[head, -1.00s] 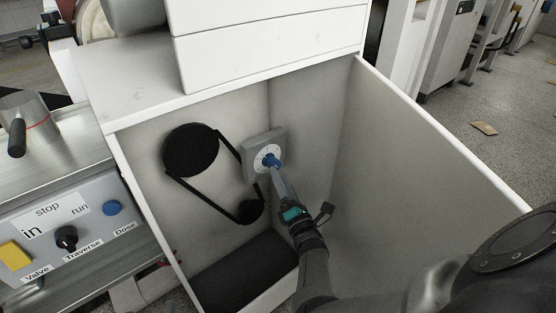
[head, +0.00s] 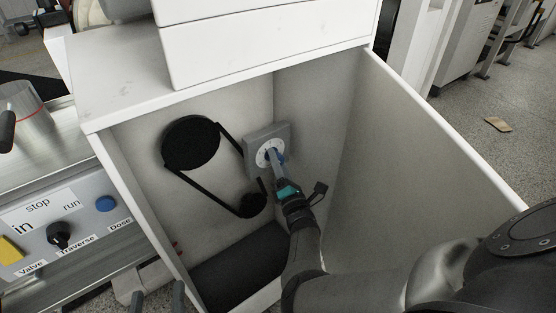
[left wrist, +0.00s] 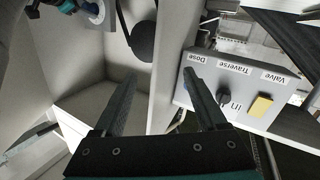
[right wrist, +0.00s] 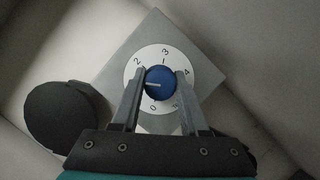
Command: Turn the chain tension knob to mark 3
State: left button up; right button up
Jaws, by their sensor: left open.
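The blue chain tension knob (right wrist: 160,84) sits on a white dial (right wrist: 194,62) with numbered marks, on a square grey plate (head: 282,133) inside the open cabinet. Its white pointer line points left in the right wrist view, below mark 2 and away from mark 3 at the top. My right gripper (right wrist: 161,74) has one finger on each side of the knob and looks shut on it. In the head view, my right gripper (head: 276,165) reaches the dial and partly hides the knob. My left gripper (head: 158,297) is open and empty at the bottom edge; its fingers fill the left wrist view (left wrist: 160,78).
A black belt runs between a large pulley (head: 190,142) and a small pulley (head: 253,205) left of the dial. A control panel (head: 85,225) with knobs and a yellow button is at the left.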

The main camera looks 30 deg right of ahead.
grip_shut()
pick_arm(q)
jog(key=shift+f, duration=0.1)
